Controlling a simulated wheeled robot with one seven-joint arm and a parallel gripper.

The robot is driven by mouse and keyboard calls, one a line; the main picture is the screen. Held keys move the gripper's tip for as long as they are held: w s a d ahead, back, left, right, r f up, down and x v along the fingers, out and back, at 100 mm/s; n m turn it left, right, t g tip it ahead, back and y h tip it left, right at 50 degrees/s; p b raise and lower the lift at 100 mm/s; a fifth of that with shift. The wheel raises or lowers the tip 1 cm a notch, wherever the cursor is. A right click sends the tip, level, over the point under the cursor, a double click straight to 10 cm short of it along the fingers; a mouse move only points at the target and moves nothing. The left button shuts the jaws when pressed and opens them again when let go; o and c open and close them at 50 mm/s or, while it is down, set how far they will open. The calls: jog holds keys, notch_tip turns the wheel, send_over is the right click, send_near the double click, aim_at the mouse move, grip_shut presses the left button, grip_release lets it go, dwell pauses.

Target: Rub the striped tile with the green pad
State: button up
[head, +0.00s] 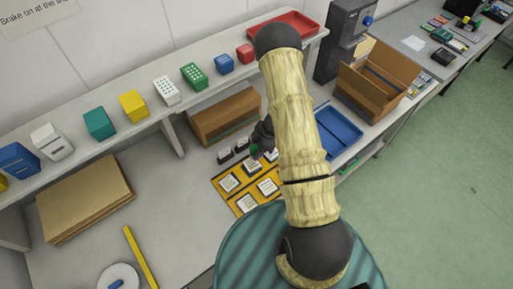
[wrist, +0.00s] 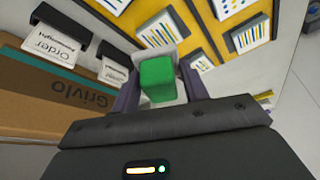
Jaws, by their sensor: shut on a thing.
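The green pad (wrist: 158,80) is between the fingers of my gripper (wrist: 160,90) in the wrist view. A bit of the pad (head: 254,149) shows in the head view beside the dark gripper (head: 262,145), near the back edge of the yellow mat (head: 220,187). White tiles with coloured marks lie on the mat. In the wrist view, one tile (wrist: 160,28) with line-like marks lies beyond the pad, and another striped-looking tile (wrist: 250,35) lies to its right. I cannot tell for sure which is the striped tile. Whether the pad touches anything is hidden.
Two black holders with white cards, one reading "Order" (wrist: 50,45), stand left of the mat in the wrist view. A cardboard box (head: 226,117) stands behind. A blue tray (head: 338,133) is to the right. A shelf (head: 70,140) with several coloured boxes runs above the bench.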

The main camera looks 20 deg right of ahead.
aim_at(252, 163)
notch_tip(252, 163, down, 7)
jog(key=b, duration=0.6)
jog(key=shift+r, duration=0.2)
jog(key=shift+w+a+b, duration=0.1)
jog(key=shift+a+b, duration=0.25)
jog(key=shift+a, duration=0.15)
jog(key=a+b, duration=0.1)
jog(key=s+a, duration=0.1)
jog(key=a, duration=0.1)
jog(key=shift+s+f+b, duration=0.15)
jog(key=shift+f+b, duration=0.05)
jog(key=shift+b, duration=0.15)
jog(key=shift+d+r+p, duration=0.3)
jog(key=shift+d, duration=0.3)
jog(key=shift+w+d+p, duration=0.25)
jog(key=shift+d+p, duration=0.2)
jog(key=shift+d, duration=0.2)
jog(key=shift+w+d+p, duration=0.25)
jog(key=shift+d+p, duration=0.15)
jog(key=shift+d, duration=0.2)
jog(key=shift+w+d+r+p, duration=0.15)
jog(key=shift+r+p, duration=0.1)
jog(key=shift+p, duration=0.2)
jog(key=shift+r+p, duration=0.4)
jog(key=shift+r, duration=0.5)
jog(key=shift+r+p, duration=0.65)
jog(key=shift+p, duration=0.1)
notch_tip(252, 163, up, 4)
jog(key=p, duration=0.4)
jog(key=shift+r, duration=0.1)
